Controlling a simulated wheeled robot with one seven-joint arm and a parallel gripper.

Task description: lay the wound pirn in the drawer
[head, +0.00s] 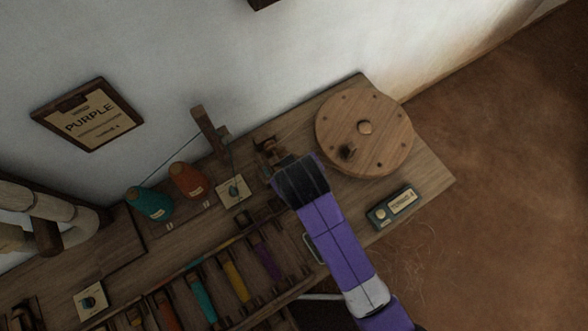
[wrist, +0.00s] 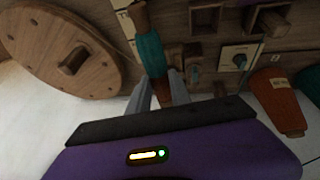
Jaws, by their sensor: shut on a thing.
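My gripper (wrist: 158,94) is shut on a wooden pirn wound with teal thread (wrist: 151,52). One grey finger lies on each side of its lower end. In the head view my gripper (head: 280,172) is over the bench by a small wooden mount (head: 267,148), left of the big wheel; the pirn's teal winding cannot be made out there. A row of divided slots (head: 185,275) along the bench front holds pirns, including teal (head: 203,298), yellow (head: 236,281) and purple (head: 266,261). I cannot tell whether these slots are the drawer.
A round wooden wheel with a knob (head: 365,130) stands right of my gripper. Teal (head: 150,203) and orange (head: 187,180) cones and a knob plate (head: 234,191) are to the left. A label box (head: 393,207) lies at the right; a "PURPLE" board (head: 88,114) hangs on the wall.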

